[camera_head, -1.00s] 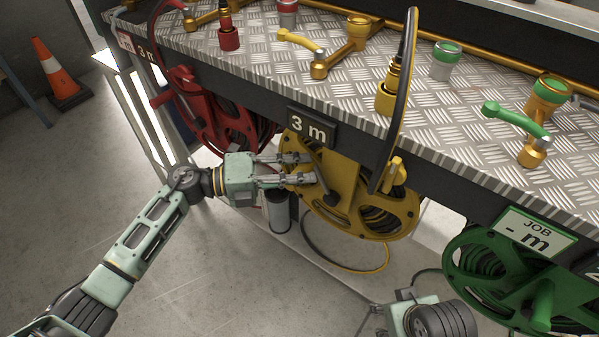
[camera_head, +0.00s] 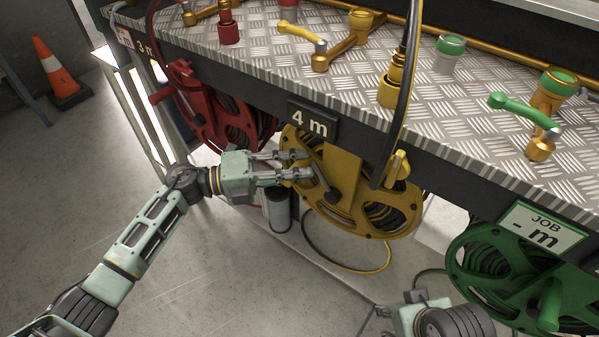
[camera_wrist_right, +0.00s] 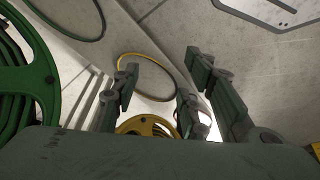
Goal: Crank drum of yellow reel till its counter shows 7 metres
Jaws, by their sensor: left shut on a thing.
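The yellow reel (camera_head: 352,205) hangs under the bench edge, its drum side facing me. Its counter (camera_head: 311,119) above it reads 4 m. My left gripper (camera_head: 300,164) comes in from the left and is shut on the handle of the reel's crank (camera_head: 324,184); the fingers hide most of the handle. My right gripper shows partly at the bottom of the head view and in the right wrist view (camera_wrist_right: 160,78), where its fingers are spread with nothing between them. The yellow reel's rim (camera_wrist_right: 148,125) shows beyond them.
The red reel (camera_head: 215,115) hangs to the left. A yellow hose loop (camera_head: 345,268) hangs below the yellow reel.

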